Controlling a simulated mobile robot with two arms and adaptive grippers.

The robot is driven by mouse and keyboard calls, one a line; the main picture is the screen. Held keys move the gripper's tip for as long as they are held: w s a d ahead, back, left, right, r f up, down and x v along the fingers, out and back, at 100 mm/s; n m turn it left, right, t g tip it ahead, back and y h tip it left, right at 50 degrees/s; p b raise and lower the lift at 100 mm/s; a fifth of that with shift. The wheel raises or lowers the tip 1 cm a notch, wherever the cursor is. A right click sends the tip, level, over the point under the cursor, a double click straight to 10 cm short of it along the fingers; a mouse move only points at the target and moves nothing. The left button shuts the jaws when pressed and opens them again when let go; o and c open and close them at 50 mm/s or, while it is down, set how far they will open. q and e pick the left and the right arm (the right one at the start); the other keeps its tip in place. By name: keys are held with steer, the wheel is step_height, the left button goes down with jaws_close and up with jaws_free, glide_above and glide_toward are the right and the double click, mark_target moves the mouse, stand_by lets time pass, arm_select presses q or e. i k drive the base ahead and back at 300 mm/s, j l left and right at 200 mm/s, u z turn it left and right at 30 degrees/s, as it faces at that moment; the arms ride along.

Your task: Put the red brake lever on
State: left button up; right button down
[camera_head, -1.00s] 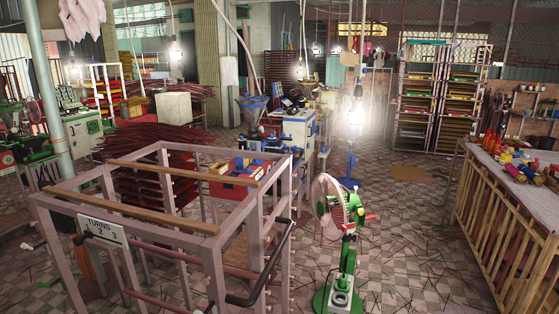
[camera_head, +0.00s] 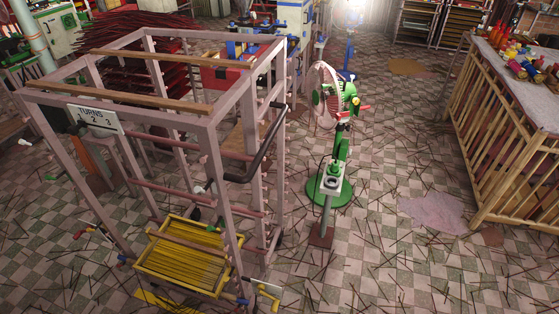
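A pinkish-grey metal frame cart (camera_head: 227,118) stands at left centre, with a black handle (camera_head: 262,150) on its right side and a white "TURNS 1 2 3" sign (camera_head: 94,119) on its front. A yellow tray of sticks (camera_head: 187,258) sits low in the frame. Small red and blue parts (camera_head: 122,259) show near the cart's lower left, too small to make out. A small red piece (camera_head: 364,107) sticks out beside the green fan (camera_head: 335,100). I cannot tell which red part is the brake lever. Neither of my grippers is in view.
The fan's round green base (camera_head: 329,191) stands on the floor right of the cart. A slatted wooden counter (camera_head: 509,141) with colourful items is at the right. The checkered floor between them is open, strewn with thin sticks and a pale patch (camera_head: 433,214).

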mark_target(79, 233)
steer(key=i, duration=0.1)
steer(key=i+l+u, duration=0.15)
steer(key=i+u, duration=0.15)
steer(key=u, duration=0.2)
steer(key=i+l+u, duration=0.2)
steer(key=u, duration=1.2)
steer(key=i+z, duration=0.1)
steer(key=z, duration=0.4)
steer(key=i+j+z, duration=0.25)
steer(key=j, duration=0.15)
steer(key=j+z, duration=0.25)
steer(key=j, duration=0.2)
steer(key=i+j+z, duration=0.2)
steer(key=j, duration=1.05)
steer(key=i+z, duration=0.05)
